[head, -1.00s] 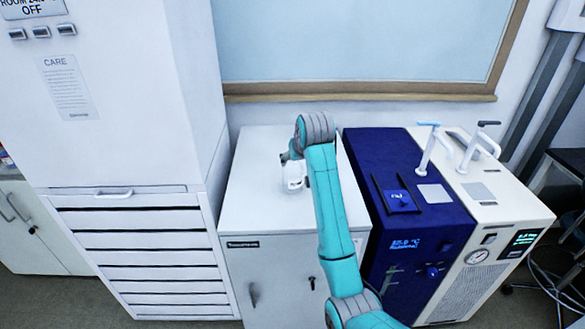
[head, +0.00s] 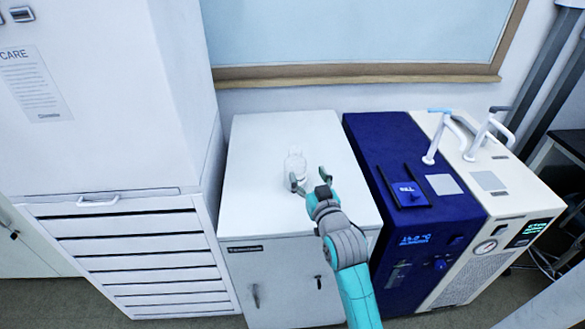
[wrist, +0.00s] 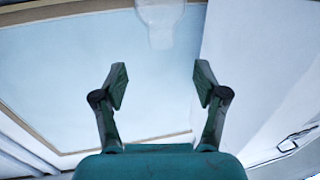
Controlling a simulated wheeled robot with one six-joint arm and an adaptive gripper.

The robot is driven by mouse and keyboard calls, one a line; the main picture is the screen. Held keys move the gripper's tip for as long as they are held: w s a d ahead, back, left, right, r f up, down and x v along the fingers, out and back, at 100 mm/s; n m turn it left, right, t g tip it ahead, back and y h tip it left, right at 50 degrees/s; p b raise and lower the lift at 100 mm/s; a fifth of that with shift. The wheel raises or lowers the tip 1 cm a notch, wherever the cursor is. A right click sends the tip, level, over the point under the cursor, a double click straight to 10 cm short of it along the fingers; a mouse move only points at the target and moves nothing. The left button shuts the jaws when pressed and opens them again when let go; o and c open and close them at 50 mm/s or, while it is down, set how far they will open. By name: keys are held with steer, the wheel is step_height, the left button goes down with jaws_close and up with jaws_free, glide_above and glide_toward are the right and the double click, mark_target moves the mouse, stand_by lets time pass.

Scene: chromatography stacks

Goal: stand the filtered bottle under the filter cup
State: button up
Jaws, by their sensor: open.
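I cannot make out a filter cup in these views.
The white cabinet top (head: 255,195) is otherwise clear. At its right stands a dark blue unit (head: 400,140) with a small blue pad marked FILL (head: 409,192). Beyond it is a cream unit (head: 510,197) with a display. Two upright white taps (head: 437,135) rise there. A tall white cabinet (head: 100,110) stands left.

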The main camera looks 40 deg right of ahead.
mark_target(298, 157)
steer(key=x, duration=1)
steer(key=shift+w+f, duration=0.1)
steer(key=shift+w, duration=0.3)
steer(key=shift+c, duration=0.2)
jaws_close()
